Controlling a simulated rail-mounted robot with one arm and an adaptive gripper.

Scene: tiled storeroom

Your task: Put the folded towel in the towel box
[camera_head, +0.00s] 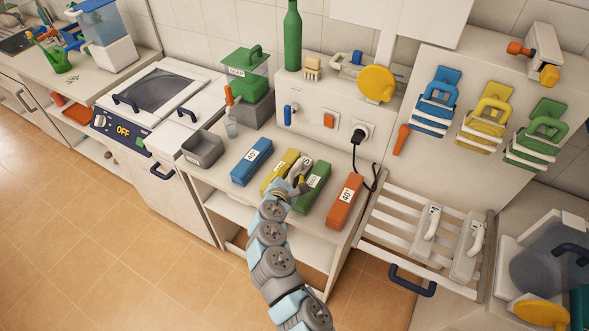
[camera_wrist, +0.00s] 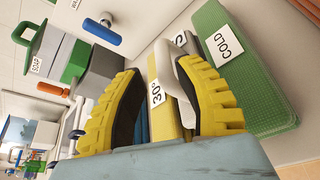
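My gripper (camera_wrist: 160,62) has two yellow ribbed fingers that stand apart, one on each side of a yellow block with a 30° label (camera_wrist: 158,93). A pale curved loop (camera_wrist: 184,82) lies between the fingers, against the right one; I cannot tell what it belongs to. In the head view my gripper (camera_head: 298,180) is low over the counter, between the yellow block (camera_head: 279,166) and a green block (camera_head: 313,186). The green block reads COLD in the wrist view (camera_wrist: 245,75). No item is clearly marked as the folded towel or the towel box.
A blue block (camera_head: 252,161) and an orange block (camera_head: 345,203) flank the row. A grey open bin (camera_head: 203,149) and a green-lidded soap box (camera_head: 247,85) stand to the left. A slatted rack (camera_head: 395,235) with two white handled items is at right. Wall holders (camera_head: 484,120) hang above.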

